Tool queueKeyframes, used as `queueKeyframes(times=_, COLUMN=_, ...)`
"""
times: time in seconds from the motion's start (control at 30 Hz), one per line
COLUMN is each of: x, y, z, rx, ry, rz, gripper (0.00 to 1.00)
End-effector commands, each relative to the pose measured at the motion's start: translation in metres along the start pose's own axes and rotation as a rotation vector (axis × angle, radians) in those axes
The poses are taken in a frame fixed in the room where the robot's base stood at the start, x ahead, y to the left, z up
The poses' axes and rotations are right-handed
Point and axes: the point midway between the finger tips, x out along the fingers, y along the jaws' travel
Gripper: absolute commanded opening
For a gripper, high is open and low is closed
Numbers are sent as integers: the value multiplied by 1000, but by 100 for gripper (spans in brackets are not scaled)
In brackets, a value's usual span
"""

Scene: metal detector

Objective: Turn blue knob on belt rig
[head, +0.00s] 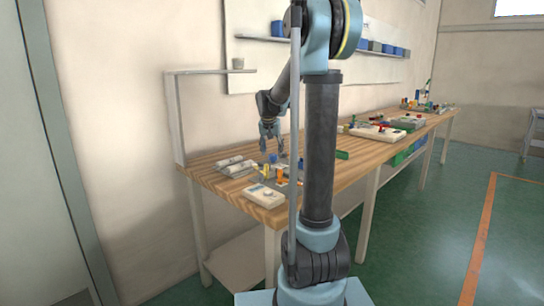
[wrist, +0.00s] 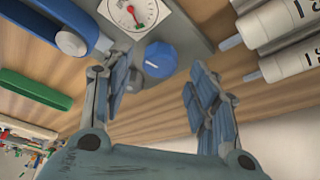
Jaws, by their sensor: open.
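The blue knob (wrist: 160,60) shows in the wrist view as a round dial on a grey panel of the rig (wrist: 185,22). A white gauge (wrist: 135,12) with a red needle sits beside it. My gripper (wrist: 160,95) is open, with its two fingers apart and nothing between them. In the wrist picture the knob lies between and just beyond the fingertips; I cannot tell the exact gap. In the head view my gripper (head: 272,145) hangs above the left end of the workbench (head: 335,175), over the rig.
A blue handle-like part (wrist: 70,40) stands left of the knob, close to the left finger. White cylinders (wrist: 290,25) lie to the right. In the head view, a white box (head: 264,196) sits at the bench's front edge.

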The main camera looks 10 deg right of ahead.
Motion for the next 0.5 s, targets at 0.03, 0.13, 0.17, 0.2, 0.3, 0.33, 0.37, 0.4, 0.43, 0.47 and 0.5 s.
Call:
queueKeyframes(times=0.03, x=-11, y=0, z=0, rx=-1, ry=0, rz=0, gripper=54)
queueKeyframes(times=0.13, x=-30, y=0, z=0, rx=-1, ry=0, rz=0, gripper=54)
queueKeyframes(times=0.17, x=-36, y=0, z=0, rx=-1, ry=0, rz=0, gripper=54)
queueKeyframes(times=0.2, x=-43, y=0, z=0, rx=-1, ry=0, rz=0, gripper=54)
queueKeyframes(times=0.3, x=-59, y=0, z=0, rx=0, ry=0, rz=0, gripper=54)
queueKeyframes(times=0.33, x=-63, y=0, z=0, rx=0, ry=0, rz=0, gripper=54)
queueKeyframes(times=0.37, x=-67, y=0, z=0, rx=0, ry=0, rz=0, gripper=54)
queueKeyframes(times=0.4, x=-72, y=0, z=0, rx=0, ry=0, rz=0, gripper=54)
queueKeyframes(times=0.43, x=-74, y=0, z=0, rx=0, ry=0, rz=0, gripper=54)
queueKeyframes(times=0.47, x=-77, y=0, z=0, rx=0, ry=0, rz=0, gripper=54)
queueKeyframes(times=0.5, x=-80, y=0, z=0, rx=0, ry=0, rz=0, gripper=54)
